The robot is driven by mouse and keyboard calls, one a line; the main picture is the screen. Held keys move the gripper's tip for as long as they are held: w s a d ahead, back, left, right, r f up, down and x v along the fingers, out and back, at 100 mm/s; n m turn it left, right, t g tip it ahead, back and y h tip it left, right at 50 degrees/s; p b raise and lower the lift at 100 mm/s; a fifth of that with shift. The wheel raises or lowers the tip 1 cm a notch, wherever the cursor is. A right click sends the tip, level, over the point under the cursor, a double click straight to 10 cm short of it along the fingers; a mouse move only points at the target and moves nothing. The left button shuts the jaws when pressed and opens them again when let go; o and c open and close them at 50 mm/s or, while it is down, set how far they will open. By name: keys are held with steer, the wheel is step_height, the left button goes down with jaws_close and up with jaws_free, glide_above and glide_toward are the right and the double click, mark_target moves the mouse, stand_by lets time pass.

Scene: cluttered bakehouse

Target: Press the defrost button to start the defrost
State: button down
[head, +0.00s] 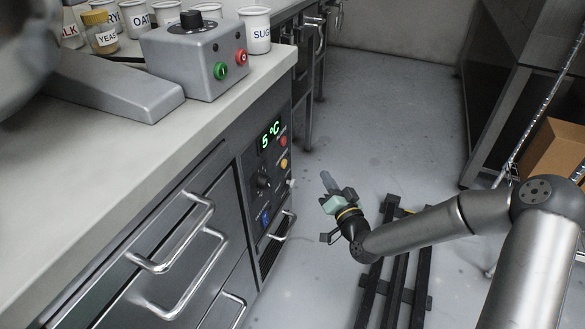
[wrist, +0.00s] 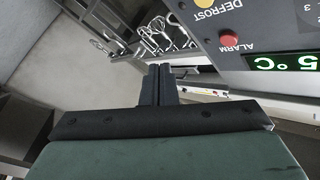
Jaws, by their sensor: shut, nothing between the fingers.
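The defrost button is the amber button (head: 284,163) on the dark control panel (head: 250,165), just below a red button (head: 282,141) in the head view. In the wrist view, where the panel appears upside down, the amber button (wrist: 203,3) is cut by the top edge beside the printed word DEFROST. The red button (wrist: 229,41) there is labelled ALARM. My gripper (head: 326,178) is shut and empty, out in front of the panel and apart from it. Its closed fingers (wrist: 160,68) point away from the wrist camera, left of both buttons in that view.
The display (head: 270,135) reads 5 °C. A black knob (head: 263,181) and a blue switch (head: 265,217) sit lower on the panel, near a protruding bar handle (head: 282,226). A control box (head: 195,60) and labelled jars stand on the counter (head: 150,140). A cardboard box (head: 555,150) is at right.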

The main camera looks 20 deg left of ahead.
mark_target(285, 164)
steer(key=shift+a, duration=0.1)
steer(key=a, duration=0.8)
steer(key=shift+a, duration=0.35)
steer(key=shift+w, duration=0.1)
stand_by(1.8)
steer(key=shift+a+b, duration=0.35)
steer(key=shift+a, duration=0.05)
steer(key=shift+a, duration=0.4)
stand_by(0.5)
stand_by(0.4)
steer(key=shift+d+b, duration=0.3)
steer(key=shift+d, duration=0.55)
